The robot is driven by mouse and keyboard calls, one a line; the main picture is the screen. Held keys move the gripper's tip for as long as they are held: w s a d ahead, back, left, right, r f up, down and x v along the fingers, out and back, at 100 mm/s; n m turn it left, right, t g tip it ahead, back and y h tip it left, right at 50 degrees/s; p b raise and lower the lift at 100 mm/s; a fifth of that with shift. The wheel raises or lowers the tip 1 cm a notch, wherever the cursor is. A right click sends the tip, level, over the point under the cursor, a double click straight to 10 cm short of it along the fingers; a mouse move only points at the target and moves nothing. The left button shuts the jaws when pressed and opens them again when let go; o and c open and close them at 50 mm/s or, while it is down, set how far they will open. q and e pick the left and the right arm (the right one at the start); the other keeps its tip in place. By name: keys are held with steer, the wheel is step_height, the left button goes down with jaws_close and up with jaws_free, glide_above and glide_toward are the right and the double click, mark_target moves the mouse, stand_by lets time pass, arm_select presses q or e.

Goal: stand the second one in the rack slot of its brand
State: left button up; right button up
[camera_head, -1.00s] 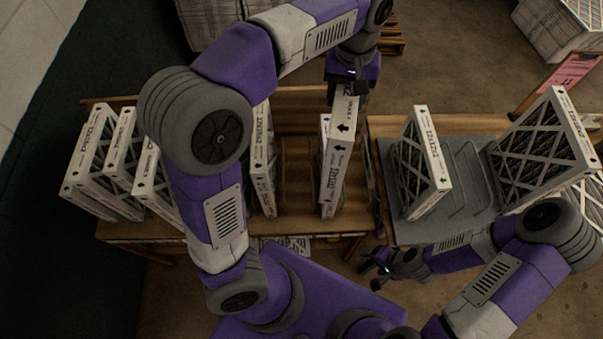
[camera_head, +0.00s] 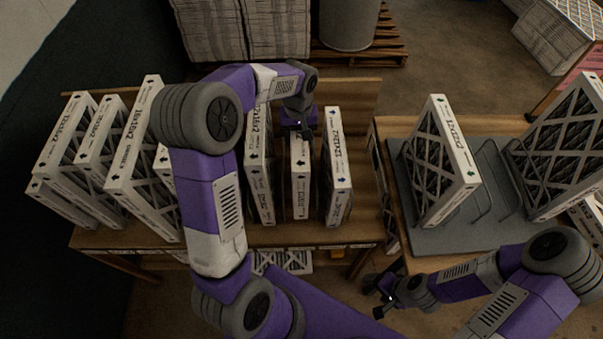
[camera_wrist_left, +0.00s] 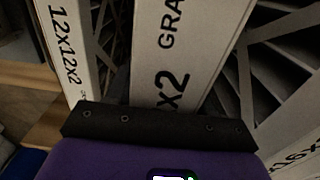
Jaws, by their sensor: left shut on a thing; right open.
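My left gripper (camera_head: 300,130) is shut on the top edge of a white-framed filter (camera_head: 300,180), held upright in the wooden rack (camera_head: 358,100). This filter stands between a filter on its left (camera_head: 260,170) and a filter marked 12x12x2 (camera_head: 338,170) on its right. Whether its bottom touches the rack floor is hidden. In the left wrist view the held filter (camera_wrist_left: 180,60) shows the letters "GRA", with the 12x12x2 filter (camera_wrist_left: 68,45) close beside it. My right gripper (camera_head: 384,297) is open and empty in front of the tables.
Several more filters (camera_head: 118,140) stand at the rack's left end, partly behind my left arm. On the right table, a grey tray (camera_head: 440,238) with wire dividers holds an upright filter (camera_head: 445,165) and a larger filter (camera_head: 570,145). A pallet (camera_head: 375,52) lies on the floor behind.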

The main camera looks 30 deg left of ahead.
arm_select(q)
step_height(320, 180, down, 8)
steer(key=shift+b, duration=0.3)
steer(key=o, duration=0.8)
steer(key=shift+f, duration=0.2)
steer(key=o, duration=0.4)
steer(key=shift+o, duration=0.2)
step_height(320, 180, up, 12)
steer(key=shift+r+p, duration=0.25)
steer(key=shift+p, duration=0.45)
